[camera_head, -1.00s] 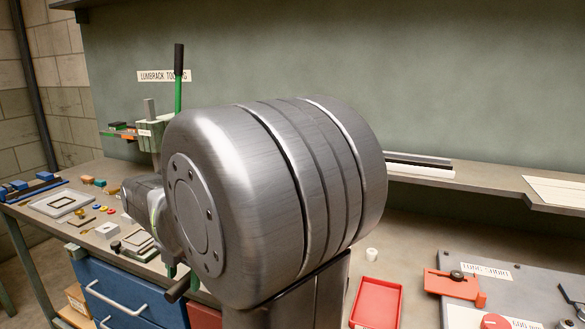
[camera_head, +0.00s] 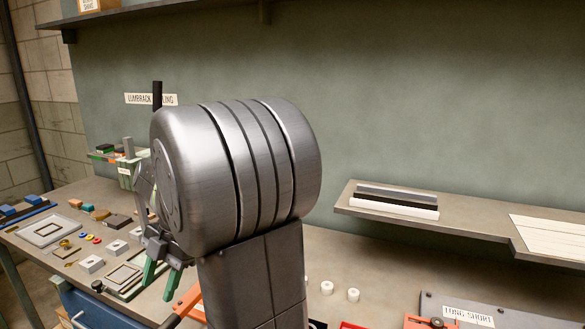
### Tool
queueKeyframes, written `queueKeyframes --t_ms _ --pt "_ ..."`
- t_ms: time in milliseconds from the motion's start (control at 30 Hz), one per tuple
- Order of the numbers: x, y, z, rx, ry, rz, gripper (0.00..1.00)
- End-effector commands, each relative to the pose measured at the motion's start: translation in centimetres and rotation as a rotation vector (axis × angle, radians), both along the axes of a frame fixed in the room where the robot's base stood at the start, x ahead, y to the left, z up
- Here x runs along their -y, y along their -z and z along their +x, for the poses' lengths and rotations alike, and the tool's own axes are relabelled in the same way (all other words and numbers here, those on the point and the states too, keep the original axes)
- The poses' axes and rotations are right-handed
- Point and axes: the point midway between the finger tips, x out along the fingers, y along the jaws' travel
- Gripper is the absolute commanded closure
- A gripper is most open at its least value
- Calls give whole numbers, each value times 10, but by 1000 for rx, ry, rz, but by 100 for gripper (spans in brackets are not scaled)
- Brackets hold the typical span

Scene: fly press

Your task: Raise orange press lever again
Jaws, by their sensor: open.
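My gripper (camera_head: 157,284) hangs at the lower left with its green fingers apart and empty, pointing down. To its right, low in the view, is an orange part (camera_head: 187,302), partly hidden behind my arm. A dark rod beside it runs to the bottom edge. I cannot tell for sure that this is the orange press lever, or how far it is raised. My gripper appears apart from it. Farther back stands a green press (camera_head: 125,172), with the black grip of an upright lever (camera_head: 157,95) rising above my arm.
My large grey arm link fills the middle and hides much of the bench. Small plates, blocks and rings lie on the bench (camera_head: 75,205) at left. White rollers (camera_head: 353,295) stand right of my arm. A ledge (camera_head: 465,231) with bars crosses the right.

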Motion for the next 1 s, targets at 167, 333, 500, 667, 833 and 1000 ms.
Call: queueKeyframes --t_ms 167,333,500,667,833,1000 --pt "4 -24 9 -75 3 31 53" --pt "7 -33 14 -121 2 49 53" --pt "8 -35 16 -135 0 56 53" --pt "8 -35 16 -136 -1 57 53" --pt "8 -35 16 -135 1 56 53" --pt "15 -34 17 -124 20 48 53"
